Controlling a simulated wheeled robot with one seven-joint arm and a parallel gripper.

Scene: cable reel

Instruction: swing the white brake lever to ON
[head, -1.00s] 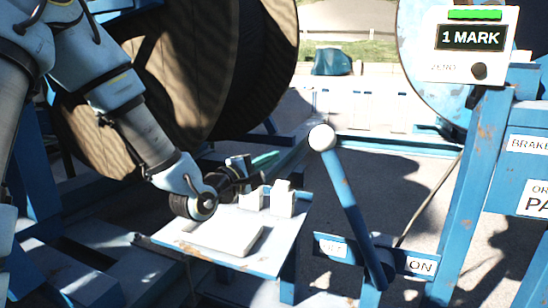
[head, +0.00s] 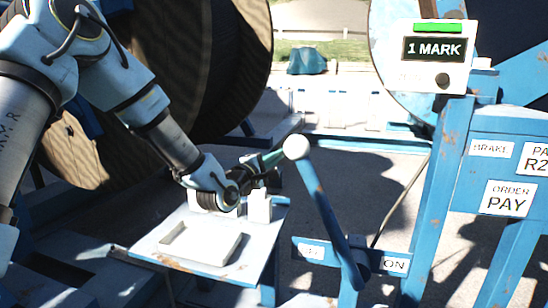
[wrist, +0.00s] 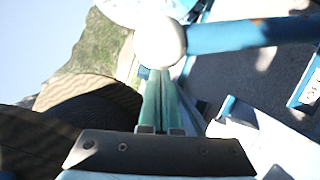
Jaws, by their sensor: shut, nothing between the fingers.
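The brake lever is a blue bar (head: 321,198) with a white ball knob (head: 297,146), standing on a blue bracket and leaning left toward its top, on the side of the OFF label (head: 309,251). The ON label (head: 395,265) is to the right of its pivot. My gripper (head: 276,156) has green fingers and is shut and empty, with its tips just left of the knob. In the wrist view the knob (wrist: 160,41) is right at the tips of the shut fingers (wrist: 161,82). I cannot tell whether they touch it.
A small table (head: 165,262) holds a white tray and white blocks below my gripper. A display (head: 434,48) reads 1 MARK. A sign (head: 508,198) says ORDER PAY. A large cable reel (head: 190,80) stands behind my arm. A blue post (head: 440,190) rises right of the lever.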

